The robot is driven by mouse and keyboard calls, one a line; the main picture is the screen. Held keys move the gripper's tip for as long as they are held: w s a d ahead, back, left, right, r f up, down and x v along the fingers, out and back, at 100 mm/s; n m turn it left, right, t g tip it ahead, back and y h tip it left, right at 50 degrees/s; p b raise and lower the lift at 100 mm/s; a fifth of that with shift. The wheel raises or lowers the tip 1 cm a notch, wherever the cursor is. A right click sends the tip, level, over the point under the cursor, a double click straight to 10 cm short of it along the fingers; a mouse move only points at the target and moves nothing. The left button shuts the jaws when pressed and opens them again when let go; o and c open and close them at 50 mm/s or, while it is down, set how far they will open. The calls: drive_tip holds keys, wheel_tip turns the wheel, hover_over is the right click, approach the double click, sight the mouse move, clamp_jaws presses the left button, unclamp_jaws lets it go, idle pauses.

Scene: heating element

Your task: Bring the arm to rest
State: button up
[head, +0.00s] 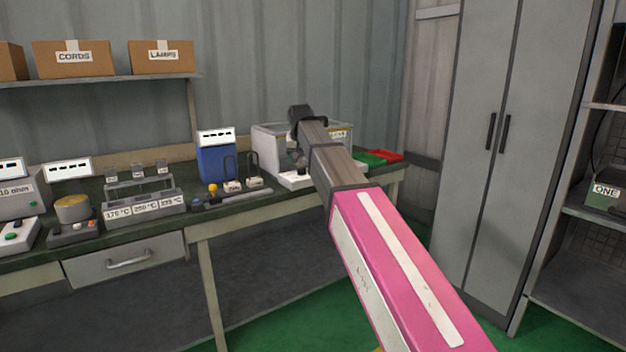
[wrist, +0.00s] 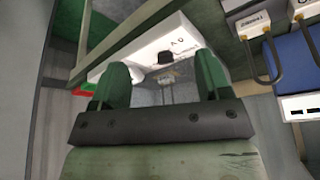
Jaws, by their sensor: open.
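My pink and grey arm reaches from the lower right of the head view over the right part of the bench. In that view my gripper's fingers are hidden behind the arm's end, near a light box with a glass-like front (head: 272,140). In the wrist view my gripper (wrist: 160,85) shows two green fingers spread apart with nothing between them.
A tall grey cabinet (head: 480,200) stands right of my arm. Green floor is clear in front.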

drive_tip(key=s+d+f+g, duration=0.1)
drive_tip(key=s+d+f, duration=0.25)
drive_tip(key=f, duration=0.45)
drive_tip(key=s+d+f, duration=0.3)
drive_tip(key=d+f, duration=0.2)
drive_tip(key=f, duration=0.3)
drive_tip(key=s+d+f+g, duration=0.1)
drive_tip(key=s+d+f, duration=0.25)
drive_tip(key=f, duration=0.45)
drive_tip(key=s+d+f+g, duration=0.1)
drive_tip(key=s+d+f, duration=0.4)
drive_tip(key=s+f, duration=0.4)
drive_tip(key=s+d+f+g, duration=0.1)
drive_tip(key=s+d+f, duration=0.5)
drive_tip(key=s+f, duration=0.3)
drive_tip(key=shift+s+d+f+m, duration=0.3)
drive_tip(key=shift+s+m, duration=0.1)
drive_tip(key=shift+s, duration=0.4)
